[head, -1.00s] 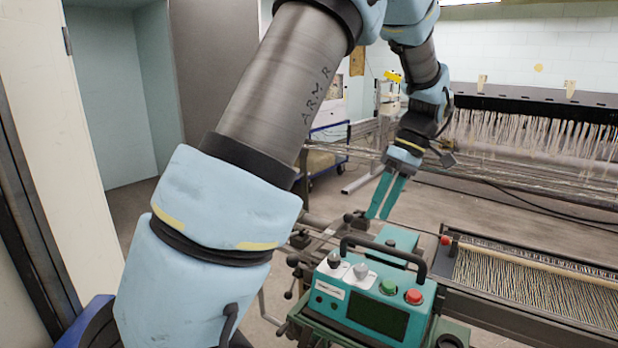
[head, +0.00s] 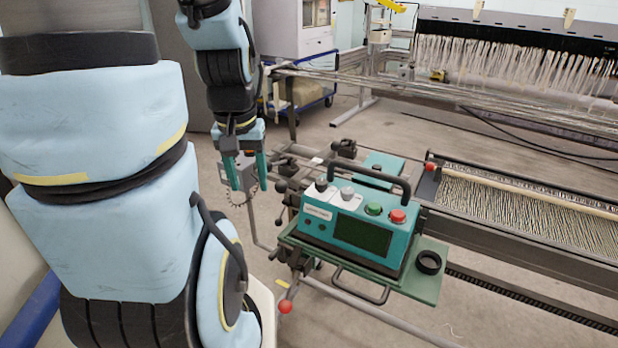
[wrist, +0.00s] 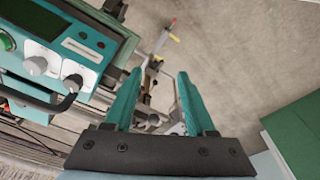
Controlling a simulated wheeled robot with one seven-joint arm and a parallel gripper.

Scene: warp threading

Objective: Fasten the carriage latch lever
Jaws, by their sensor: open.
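My gripper (head: 249,186) is open and empty, with its teal fingers pointing down, left of the teal control box in the head view. In the wrist view the open fingers (wrist: 159,78) frame grey and black machine parts beneath them. A lever end with a red knob (head: 285,306) sticks out low at the machine's near left corner. A red tip (wrist: 172,21) and a yellow tip (wrist: 174,38) show beyond the fingers in the wrist view. Several black-knobbed handles (head: 280,187) stand left of the box. I cannot tell which of these is the carriage latch lever.
The teal control box (head: 360,230) with a black carry handle stands on a green tray (head: 430,262). The warp bed (head: 520,205) lies to the right. Bare floor is left of the machine.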

